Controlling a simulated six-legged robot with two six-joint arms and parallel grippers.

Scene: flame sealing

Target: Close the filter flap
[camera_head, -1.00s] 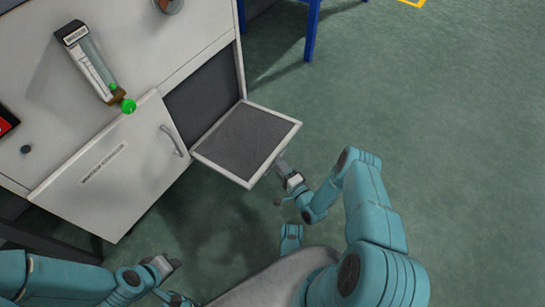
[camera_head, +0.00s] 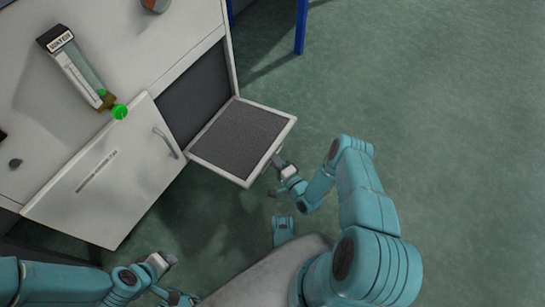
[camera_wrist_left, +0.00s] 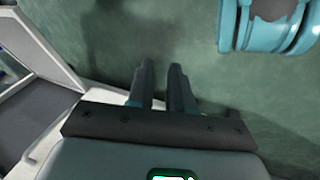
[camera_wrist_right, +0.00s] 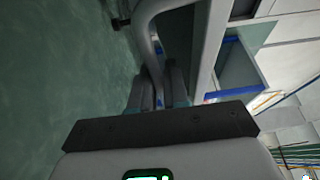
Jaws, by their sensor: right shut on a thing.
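The filter flap (camera_head: 240,138) is a white frame around dark grey mesh. It stands open, swung down and out from the dark opening (camera_head: 197,88) in the cabinet. My right gripper (camera_head: 281,163) is at the flap's outer right edge. In the right wrist view its fingers (camera_wrist_right: 158,92) are shut on a grey curved handle (camera_wrist_right: 150,50) along the flap's edge. My left gripper (camera_head: 166,261) is low at the left, in front of the cabinet and apart from the flap. In the left wrist view its fingers (camera_wrist_left: 161,82) have a narrow empty gap.
The white cabinet (camera_head: 110,45) carries a flow gauge (camera_head: 75,67) with a green knob (camera_head: 119,112). Blue table legs (camera_head: 301,25) stand behind. The green floor at the right is clear.

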